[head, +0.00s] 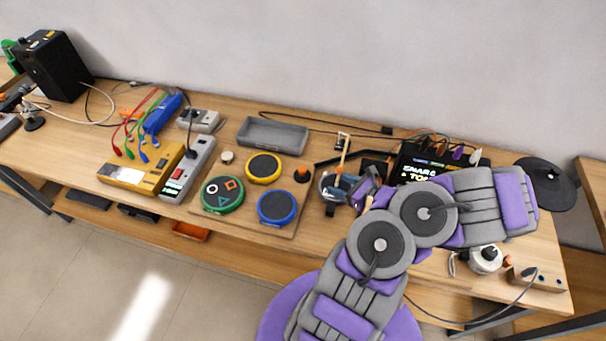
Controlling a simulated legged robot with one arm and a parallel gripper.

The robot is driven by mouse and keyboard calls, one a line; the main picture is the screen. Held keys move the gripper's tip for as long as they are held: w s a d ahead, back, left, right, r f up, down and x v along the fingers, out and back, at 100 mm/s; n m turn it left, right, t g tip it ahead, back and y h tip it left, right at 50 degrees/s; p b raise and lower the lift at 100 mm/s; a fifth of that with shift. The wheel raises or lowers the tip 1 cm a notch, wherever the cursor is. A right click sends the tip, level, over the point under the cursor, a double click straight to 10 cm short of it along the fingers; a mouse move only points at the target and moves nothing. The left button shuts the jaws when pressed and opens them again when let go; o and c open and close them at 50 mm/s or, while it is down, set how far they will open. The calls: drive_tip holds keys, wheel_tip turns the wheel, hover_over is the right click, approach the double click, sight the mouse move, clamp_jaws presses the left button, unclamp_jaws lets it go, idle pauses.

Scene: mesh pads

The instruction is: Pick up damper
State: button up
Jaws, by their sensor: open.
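My gripper (338,190) is open over the right part of the table, just right of the pad board. Its fingers are small and dark here, and nothing is clearly held between them. I cannot tell for certain which thing is the damper. A small pale round piece (227,157) lies on the board behind the green pad, well left of my gripper. A small black and orange knob-like piece (301,174) stands at the board's right side, just left of my gripper. The board (234,211) carries a yellow pad (264,167), a green pad (222,194) and a blue pad (277,207).
A grey tray (272,134) lies behind the pads. A thin upright stick (342,152) and a black box with cables (436,160) stand near my arm. Yellow and grey devices (141,173) with leads are at left. A black disc (546,182) sits at far right.

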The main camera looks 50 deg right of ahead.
drive_tip(key=shift+s+f, duration=0.15)
drive_tip(key=shift+f, duration=0.2)
drive_tip(key=b, duration=0.4)
approach(305, 172)
drive_tip(key=x, duration=0.5)
drive_tip(key=shift+d, duration=0.1)
drive_tip(key=b+x, duration=0.1)
drive_tip(key=x, duration=0.3)
drive_tip(key=shift+f, duration=0.3)
drive_tip(key=shift+w+f, duration=0.1)
drive_tip(key=shift+w, duration=0.45)
drive_tip(key=shift+c, duration=0.2)
clamp_jaws()
